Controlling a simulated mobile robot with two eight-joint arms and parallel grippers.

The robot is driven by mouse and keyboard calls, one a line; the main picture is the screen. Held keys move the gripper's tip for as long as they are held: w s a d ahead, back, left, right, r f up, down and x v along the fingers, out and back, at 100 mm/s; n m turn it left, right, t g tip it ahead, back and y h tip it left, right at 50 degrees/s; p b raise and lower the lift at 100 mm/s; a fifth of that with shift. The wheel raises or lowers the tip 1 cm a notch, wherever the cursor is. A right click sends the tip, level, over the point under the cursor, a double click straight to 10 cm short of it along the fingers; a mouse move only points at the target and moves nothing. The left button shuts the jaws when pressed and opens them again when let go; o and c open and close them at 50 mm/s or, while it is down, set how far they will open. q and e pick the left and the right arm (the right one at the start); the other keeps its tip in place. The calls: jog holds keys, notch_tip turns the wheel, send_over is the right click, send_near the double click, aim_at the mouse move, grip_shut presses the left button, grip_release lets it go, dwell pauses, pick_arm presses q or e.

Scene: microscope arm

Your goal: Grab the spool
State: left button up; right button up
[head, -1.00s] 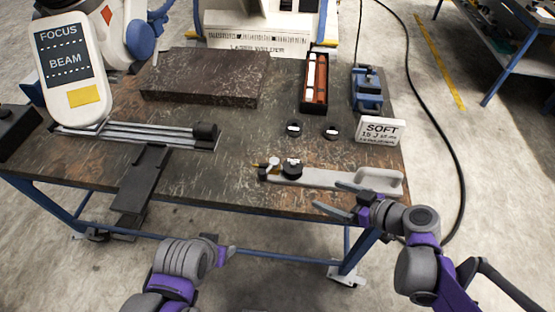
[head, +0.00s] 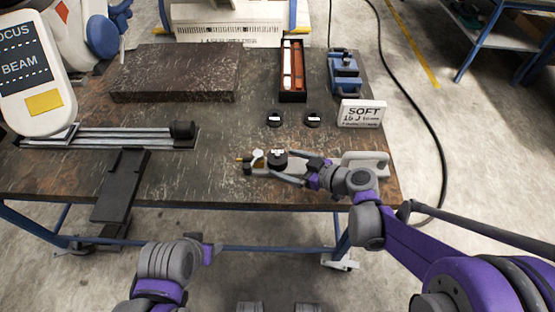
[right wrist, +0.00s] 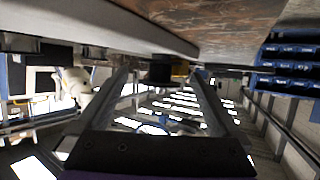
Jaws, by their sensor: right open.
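A round black piece with a white mark on top, which looks like the spool (head: 277,160), sits on the pale, long-handled tool (head: 362,164) near the table's front edge. My right gripper (head: 272,161) is open, its fingers reaching left along the tool, one on the far side and one on the near side of the black piece. In the right wrist view a dark cylinder (right wrist: 160,70) shows between the open fingertips (right wrist: 160,78); contact cannot be told. My left gripper (head: 211,251) is low in front of the table, seen edge-on, its jaws unclear.
Two small black discs (head: 275,119) lie behind the tool, near a SOFT sign (head: 361,114). A long box (head: 291,92), a blue clamp-like device (head: 344,75) and a dark slab (head: 177,70) stand farther back. A rail (head: 123,137) lies at left.

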jog(key=shift+w+a+f, duration=0.25)
jog(key=shift+w+a, duration=0.15)
jog(key=shift+a, duration=0.15)
jog(key=c, duration=1.5)
